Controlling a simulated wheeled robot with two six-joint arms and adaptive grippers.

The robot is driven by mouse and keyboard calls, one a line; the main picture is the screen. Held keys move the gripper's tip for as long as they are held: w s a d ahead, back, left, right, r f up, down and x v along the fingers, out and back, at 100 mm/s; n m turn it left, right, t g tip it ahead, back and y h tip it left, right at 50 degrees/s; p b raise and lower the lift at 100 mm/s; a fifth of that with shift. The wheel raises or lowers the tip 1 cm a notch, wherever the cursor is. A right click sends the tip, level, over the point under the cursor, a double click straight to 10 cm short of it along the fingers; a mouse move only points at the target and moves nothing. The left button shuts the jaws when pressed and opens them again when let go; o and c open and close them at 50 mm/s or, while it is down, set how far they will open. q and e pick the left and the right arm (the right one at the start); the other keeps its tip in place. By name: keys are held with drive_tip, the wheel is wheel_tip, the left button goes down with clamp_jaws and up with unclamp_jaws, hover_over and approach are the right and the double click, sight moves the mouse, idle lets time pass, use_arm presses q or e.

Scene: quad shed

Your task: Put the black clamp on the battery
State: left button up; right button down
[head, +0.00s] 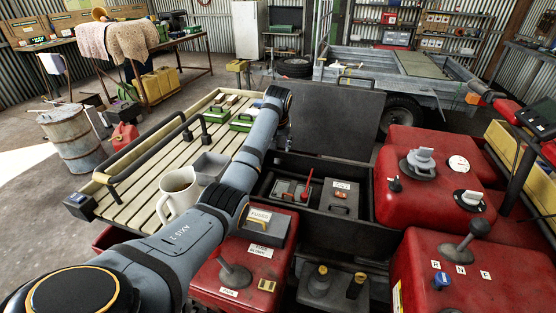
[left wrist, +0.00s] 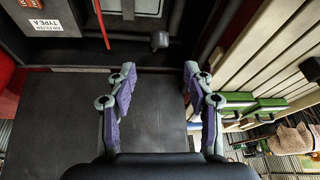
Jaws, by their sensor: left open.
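I cannot make out the black clamp for certain. A small dark knob (left wrist: 160,40) shows ahead of my left gripper, inside the open black box. My left gripper (left wrist: 159,85) is open and empty, its two fingers apart in front of a dark flat panel. In the head view my left arm reaches up past the box, and its fingers are hidden. My right gripper is not in view.
The open black box (head: 328,222) holds a grey item with a red stick (head: 305,187) and a labelled air filter box (head: 343,197); its lid (head: 335,120) stands up. Red panels (head: 425,185) rise on the right.

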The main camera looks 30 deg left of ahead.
use_arm(q)
drive_tip(key=b+x, duration=0.1)
drive_tip(key=x, duration=0.8)
drive_tip(key=shift+s+f, duration=0.1)
drive_tip(key=shift+f, duration=0.25)
clamp_jaws()
